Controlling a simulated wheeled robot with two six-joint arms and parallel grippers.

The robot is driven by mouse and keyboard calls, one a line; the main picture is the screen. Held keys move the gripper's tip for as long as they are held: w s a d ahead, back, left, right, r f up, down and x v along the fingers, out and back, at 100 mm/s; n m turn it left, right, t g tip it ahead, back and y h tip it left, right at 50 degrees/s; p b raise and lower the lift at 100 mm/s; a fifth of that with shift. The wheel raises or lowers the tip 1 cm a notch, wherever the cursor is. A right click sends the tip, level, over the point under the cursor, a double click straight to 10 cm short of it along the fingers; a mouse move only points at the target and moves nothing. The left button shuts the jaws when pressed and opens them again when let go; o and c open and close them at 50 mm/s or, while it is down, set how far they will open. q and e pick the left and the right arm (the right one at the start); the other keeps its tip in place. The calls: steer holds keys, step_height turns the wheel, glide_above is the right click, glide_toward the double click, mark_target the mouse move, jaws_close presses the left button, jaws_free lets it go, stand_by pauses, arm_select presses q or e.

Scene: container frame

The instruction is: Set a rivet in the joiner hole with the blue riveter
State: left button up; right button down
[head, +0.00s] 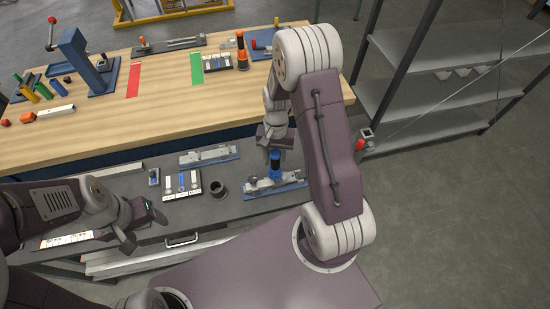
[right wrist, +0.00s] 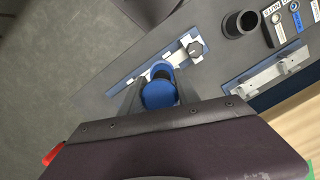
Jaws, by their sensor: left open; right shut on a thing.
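The blue riveter (head: 275,161) stands about upright over the near-right metal fixture on a blue base (head: 288,180). My right gripper (head: 273,146) is shut on the riveter from above. In the right wrist view the riveter's round blue top (right wrist: 158,95) sits between my two fingers, with the fixture (right wrist: 192,42) just beyond. The riveter's lower end is at the fixture, but the joiner hole and any rivet are hidden beneath it; I cannot tell if it touches. My left gripper (head: 143,222) is open and empty over the grey surface's left front.
A dark cup (head: 219,189), a labelled tray (head: 182,195) and a second fixture (head: 208,155) stand left of the riveter. Behind is a wooden bench (head: 160,95) with a blue press (head: 85,60) and coloured parts. A metal shelf (head: 440,100) stands at right.

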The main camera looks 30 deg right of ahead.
mark_target(275, 155)
steer(key=shift+f, duration=0.2)
step_height(275, 155, up, 8)
steer(key=p, duration=0.7)
steer(key=shift+f, duration=0.25)
